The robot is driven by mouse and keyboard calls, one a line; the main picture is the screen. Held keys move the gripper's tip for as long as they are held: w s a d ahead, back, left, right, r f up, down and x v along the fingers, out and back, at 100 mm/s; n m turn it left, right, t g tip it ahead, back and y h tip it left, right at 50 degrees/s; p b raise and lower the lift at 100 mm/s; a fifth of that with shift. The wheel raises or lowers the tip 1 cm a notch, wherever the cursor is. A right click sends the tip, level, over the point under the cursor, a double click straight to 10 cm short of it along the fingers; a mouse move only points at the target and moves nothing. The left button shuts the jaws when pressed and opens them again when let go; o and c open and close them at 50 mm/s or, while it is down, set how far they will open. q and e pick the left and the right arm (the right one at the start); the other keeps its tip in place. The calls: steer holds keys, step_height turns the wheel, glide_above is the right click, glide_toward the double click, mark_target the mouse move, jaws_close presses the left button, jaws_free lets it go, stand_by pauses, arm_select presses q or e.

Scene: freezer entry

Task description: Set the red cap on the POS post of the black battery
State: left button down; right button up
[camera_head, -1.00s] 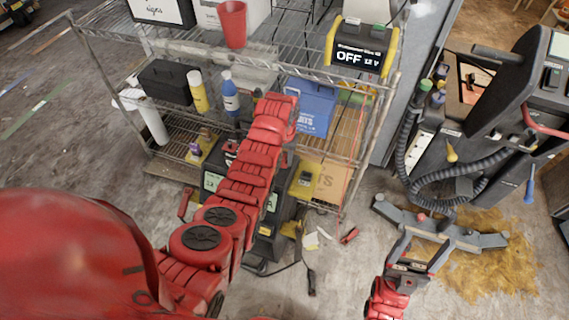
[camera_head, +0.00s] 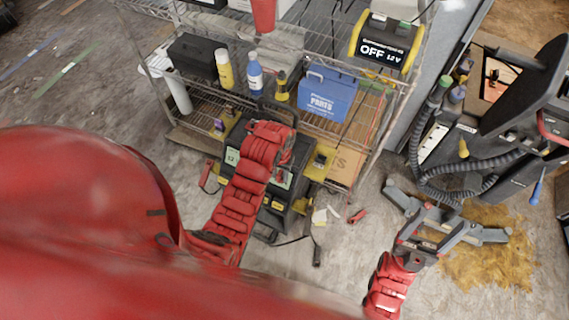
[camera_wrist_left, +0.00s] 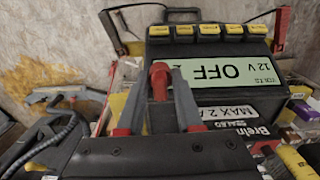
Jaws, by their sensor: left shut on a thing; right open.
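In the left wrist view my left gripper (camera_wrist_left: 157,78) is shut on a small red cap (camera_wrist_left: 160,70), which sits between its fingers. Behind the cap is a black unit (camera_wrist_left: 192,58) with a green "OFF 12 V" display, upside down in that view. In the head view this appears to be the black unit (camera_head: 300,152) on the floor in front of the rack. My left arm covers part of it and hides the left gripper and cap. My right gripper (camera_head: 447,212) is open and empty above the floor. I cannot make out a POS post or its label.
A wire rack (camera_head: 385,110) stands behind, holding a blue parts box (camera_head: 322,95), bottles and a second "OFF 12 V" unit (camera_head: 385,45). A hose-fitted machine (camera_head: 500,125) is at the right. Cables and scraps lie on the floor near the black unit.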

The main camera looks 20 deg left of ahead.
arm_select(q)
steer(key=shift+s+r+p, duration=0.15)
steer(key=shift+r+p, duration=1.8)
steer(key=shift+r, duration=0.05)
